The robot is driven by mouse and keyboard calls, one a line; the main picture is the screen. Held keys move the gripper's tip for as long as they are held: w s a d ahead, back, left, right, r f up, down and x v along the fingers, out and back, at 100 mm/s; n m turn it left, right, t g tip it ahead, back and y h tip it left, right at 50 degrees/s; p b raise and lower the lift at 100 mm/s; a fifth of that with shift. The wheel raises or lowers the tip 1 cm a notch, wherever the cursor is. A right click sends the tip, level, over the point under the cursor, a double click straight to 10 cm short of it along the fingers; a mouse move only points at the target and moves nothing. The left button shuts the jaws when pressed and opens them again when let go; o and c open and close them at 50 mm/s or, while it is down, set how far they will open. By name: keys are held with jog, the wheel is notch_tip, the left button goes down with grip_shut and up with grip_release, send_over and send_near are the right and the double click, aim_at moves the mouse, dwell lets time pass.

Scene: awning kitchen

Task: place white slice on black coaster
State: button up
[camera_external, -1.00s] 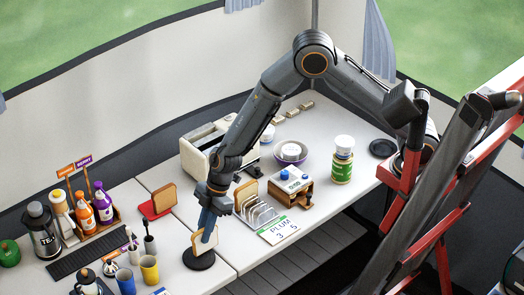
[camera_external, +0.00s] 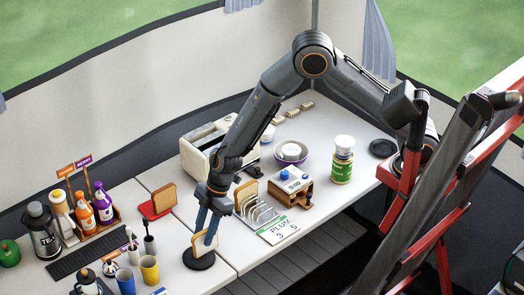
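The white slice (camera_external: 201,243), pale with a brown crust, stands upright on the round black coaster (camera_external: 199,263) near the front edge of the table. My gripper (camera_external: 206,232) points down over the coaster, its blue-grey fingers spread apart around the upper part of the slice. The fingers look open, and they partly hide the slice. Whether a finger still touches it cannot be told.
A toast rack (camera_external: 262,215) with another slice (camera_external: 246,192) stands close on the right. Blue (camera_external: 125,281) and yellow (camera_external: 149,269) cups stand at front left.

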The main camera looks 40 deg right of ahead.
jog(key=p+v, duration=0.1)
jog(key=v, duration=1)
jog(key=shift+d+r, duration=0.2)
jog(key=shift+r, duration=0.1)
